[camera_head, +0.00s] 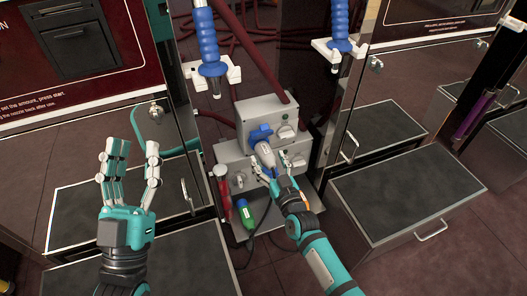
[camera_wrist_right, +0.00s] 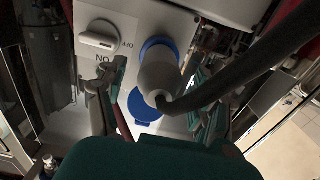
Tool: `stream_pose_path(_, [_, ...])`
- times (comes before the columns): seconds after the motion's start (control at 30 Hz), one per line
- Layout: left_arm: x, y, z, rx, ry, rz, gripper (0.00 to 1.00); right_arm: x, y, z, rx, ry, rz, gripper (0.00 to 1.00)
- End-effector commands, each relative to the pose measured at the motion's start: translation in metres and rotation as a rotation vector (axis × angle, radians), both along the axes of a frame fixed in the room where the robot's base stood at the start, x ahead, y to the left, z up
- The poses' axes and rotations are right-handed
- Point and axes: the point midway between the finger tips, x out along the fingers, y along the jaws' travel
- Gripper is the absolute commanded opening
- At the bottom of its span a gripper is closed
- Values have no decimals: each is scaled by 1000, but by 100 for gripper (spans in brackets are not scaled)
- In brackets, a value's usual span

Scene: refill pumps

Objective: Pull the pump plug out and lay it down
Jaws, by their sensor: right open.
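The pump plug (camera_head: 266,154) is a pale grey cylinder sitting in a blue socket (camera_head: 260,133) on the front of a grey box (camera_head: 275,108). In the right wrist view the plug (camera_wrist_right: 160,76) stands in the socket's blue ring (camera_wrist_right: 160,46), and a thick dark cable (camera_wrist_right: 215,88) leaves it to the right. A round blue flap (camera_wrist_right: 144,106) shows below the ring. My right gripper (camera_head: 279,165) is open at the plug, with a finger on each side; in the wrist view both fingers look apart from it. My left gripper (camera_head: 132,150) is open and empty at left.
A white switch knob (camera_wrist_right: 100,38) marked ON and OFF is close to the plug. A red-handled thing (camera_head: 222,190) and a green connector (camera_head: 243,217) are below left. Blue nozzles (camera_head: 207,38) hang above. Dark-topped boxes (camera_head: 395,200) flank the pump.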

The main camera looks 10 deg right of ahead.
Motion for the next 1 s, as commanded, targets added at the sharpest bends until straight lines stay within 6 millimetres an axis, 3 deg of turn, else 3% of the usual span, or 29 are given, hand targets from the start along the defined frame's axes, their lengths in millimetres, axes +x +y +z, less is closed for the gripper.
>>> stream_pose_path(0.07, [0, 0, 0, 0, -1, 0, 40, 0, 0, 0, 0, 0, 0, 66])
stream_pose_path(0.57, [-1, 0, 3, -2, -13, -1, 40, 0, 0, 0, 0, 0, 0, 0])
stream_pose_path(1.0, [5, -1, -1, 13, 32, 0, 40, -5, -1, 1, 0, -1, 0, 0])
